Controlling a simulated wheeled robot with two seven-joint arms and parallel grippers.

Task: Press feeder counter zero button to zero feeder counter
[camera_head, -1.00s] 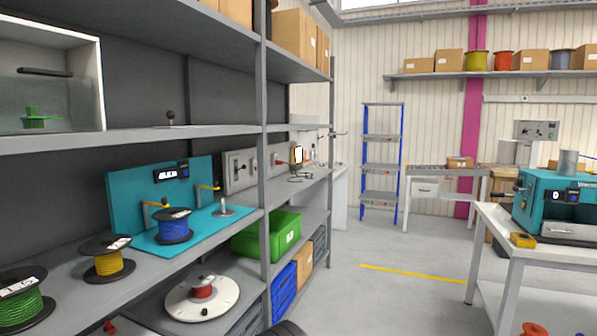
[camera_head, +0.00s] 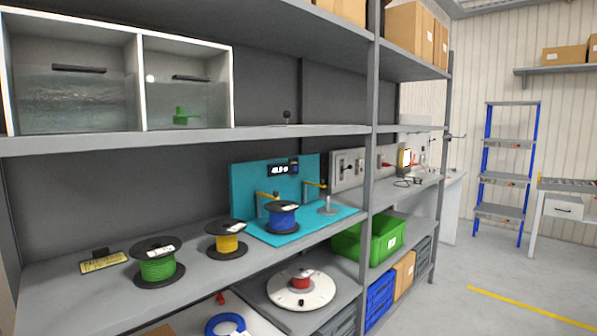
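A teal feeder station (camera_head: 247,187) stands on the middle shelf, with an upright back panel and a flat base. Its counter (camera_head: 283,169) is a small dark display high on the panel; its digits are too small to read surely. A small blue-lit spot (camera_head: 295,168) shows at the display's right end; I cannot tell whether it is the zero button. A blue cable reel (camera_head: 283,217) sits on the base, beside yellow-orange arms and a grey post (camera_head: 327,206). Neither of my grippers is in view.
Yellow (camera_head: 227,240) and green (camera_head: 158,263) reels stand left of the feeder on the same shelf. A shelf post (camera_head: 371,130) rises right of it. A green crate (camera_head: 368,240) and a white turntable (camera_head: 301,288) are below.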

